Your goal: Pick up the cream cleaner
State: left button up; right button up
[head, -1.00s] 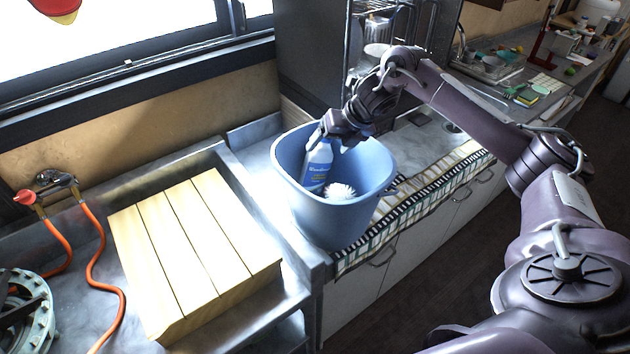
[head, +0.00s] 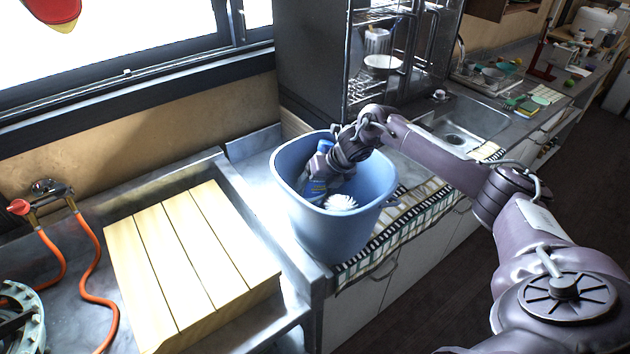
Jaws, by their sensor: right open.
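The cream cleaner (head: 315,188) is a blue bottle standing inside a light blue bucket (head: 335,228), against the bucket's left side. My right gripper (head: 322,172) is down inside the bucket at the upper part of the bottle and hides much of it. The gripper is open, with its fingers close to the bottle; I cannot tell whether they touch it. My left gripper is not in view.
A white round brush (head: 341,202) lies in the bucket beside the bottle. The bucket stands on the counter by a striped cloth (head: 410,222). A slatted wooden board (head: 190,262) is at left, a glass-fronted cabinet (head: 385,60) behind.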

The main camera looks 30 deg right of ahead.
jog(key=shift+f, duration=0.15)
jog(key=shift+c, duration=0.3)
jog(key=c, duration=1)
jog(key=shift+w, duration=0.15)
jog(key=shift+c, duration=1.2)
jog(key=shift+r, duration=0.2)
